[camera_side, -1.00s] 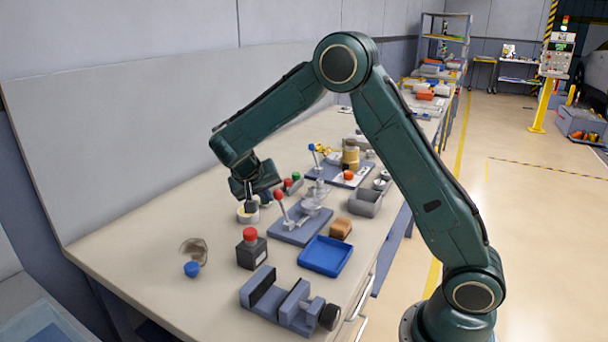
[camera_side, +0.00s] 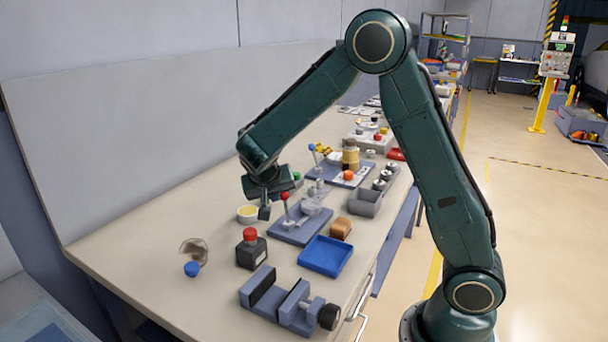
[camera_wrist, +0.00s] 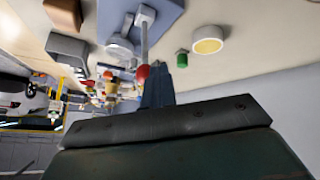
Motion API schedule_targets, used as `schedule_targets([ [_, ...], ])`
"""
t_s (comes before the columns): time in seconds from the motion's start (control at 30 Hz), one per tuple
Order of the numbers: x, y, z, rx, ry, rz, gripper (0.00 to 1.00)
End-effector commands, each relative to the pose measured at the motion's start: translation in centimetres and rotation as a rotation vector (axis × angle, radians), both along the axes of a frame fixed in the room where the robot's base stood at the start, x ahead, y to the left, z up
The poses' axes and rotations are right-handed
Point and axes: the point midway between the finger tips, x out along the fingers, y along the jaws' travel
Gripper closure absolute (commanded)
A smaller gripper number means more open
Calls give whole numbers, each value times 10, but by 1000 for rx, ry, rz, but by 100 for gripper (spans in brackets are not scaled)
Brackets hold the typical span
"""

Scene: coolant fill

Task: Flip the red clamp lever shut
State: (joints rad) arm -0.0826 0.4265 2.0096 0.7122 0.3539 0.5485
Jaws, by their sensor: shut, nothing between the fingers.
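The red clamp lever (camera_side: 285,197) is a thin grey handle with a round red knob. It stands steeply up from the metal toggle clamp on a blue-grey base plate (camera_side: 284,238), its top leaning a little left. My gripper (camera_side: 264,213) points down just left of the lever, low over the bench. Its fingers are shut and empty. In the wrist view the red knob (camera_wrist: 143,72) appears right beside the fingers (camera_wrist: 157,88); I cannot tell whether they touch.
A pale yellow-topped round cup (camera_side: 247,214) sits just left of my gripper. A red-capped dark block (camera_side: 250,250), a blue tray (camera_side: 325,255), a vise (camera_side: 285,303) and a tan block (camera_side: 341,228) stand in front. A blue-knobbed lever (camera_side: 311,148) is behind. The bench's left front is mostly clear.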

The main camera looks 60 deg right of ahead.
Motion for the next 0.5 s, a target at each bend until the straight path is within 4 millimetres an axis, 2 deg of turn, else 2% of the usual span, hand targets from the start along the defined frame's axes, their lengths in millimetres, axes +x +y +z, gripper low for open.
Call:
schedule_targets([
  [0.4, -39, -1, -1, -1, 9, -1, 100],
  [0.5, -43, 0, -3, -1, 7, -2, 100],
])
